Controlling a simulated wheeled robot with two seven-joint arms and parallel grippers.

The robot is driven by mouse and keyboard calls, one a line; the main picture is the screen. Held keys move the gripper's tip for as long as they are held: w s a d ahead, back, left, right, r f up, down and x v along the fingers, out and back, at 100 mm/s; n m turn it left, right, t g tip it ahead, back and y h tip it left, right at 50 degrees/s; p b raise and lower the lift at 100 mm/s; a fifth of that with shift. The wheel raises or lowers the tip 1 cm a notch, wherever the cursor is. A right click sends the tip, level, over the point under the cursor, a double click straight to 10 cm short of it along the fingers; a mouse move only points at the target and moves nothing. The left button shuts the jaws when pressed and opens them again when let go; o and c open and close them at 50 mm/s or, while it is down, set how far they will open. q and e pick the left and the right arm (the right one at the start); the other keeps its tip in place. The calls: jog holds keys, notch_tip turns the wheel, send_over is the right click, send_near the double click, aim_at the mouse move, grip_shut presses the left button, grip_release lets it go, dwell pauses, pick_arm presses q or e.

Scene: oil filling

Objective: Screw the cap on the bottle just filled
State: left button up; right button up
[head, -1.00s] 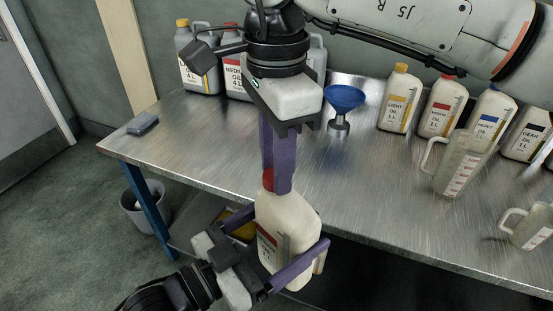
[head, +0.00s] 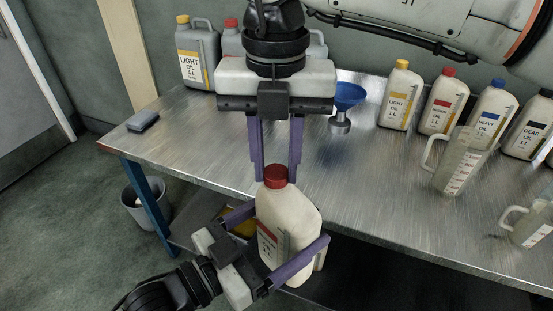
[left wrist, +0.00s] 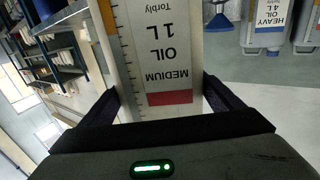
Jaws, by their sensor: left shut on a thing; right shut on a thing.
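A cream bottle (head: 287,222) with a red label stands held in front of the table edge. The left wrist view shows its "Medium oil 1 L" label (left wrist: 170,55) upside down. My left gripper (head: 290,224) is shut around the bottle's body, one finger on each side. The red cap (head: 275,176) sits at the top of the bottle. My right gripper (head: 276,180) points straight down from above and is shut on the cap, its purple fingers on either side. The cap hides the bottle's neck, so how tightly it sits cannot be seen.
On the metal table (head: 230,150) stand a blue funnel (head: 348,97), several oil bottles (head: 440,105) and clear measuring jugs (head: 460,165) at right, and large canisters (head: 197,55) at back left. A grey block (head: 142,121) lies at the left corner. A bin (head: 146,205) stands below.

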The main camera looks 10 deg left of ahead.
jog(key=m, duration=1.5)
jog(key=shift+w+m, duration=0.1)
jog(key=shift+m, duration=0.2)
jog(key=m, duration=0.4)
jog(key=shift+a, duration=0.1)
jog(key=shift+m, duration=1.3)
jog(key=o, duration=1)
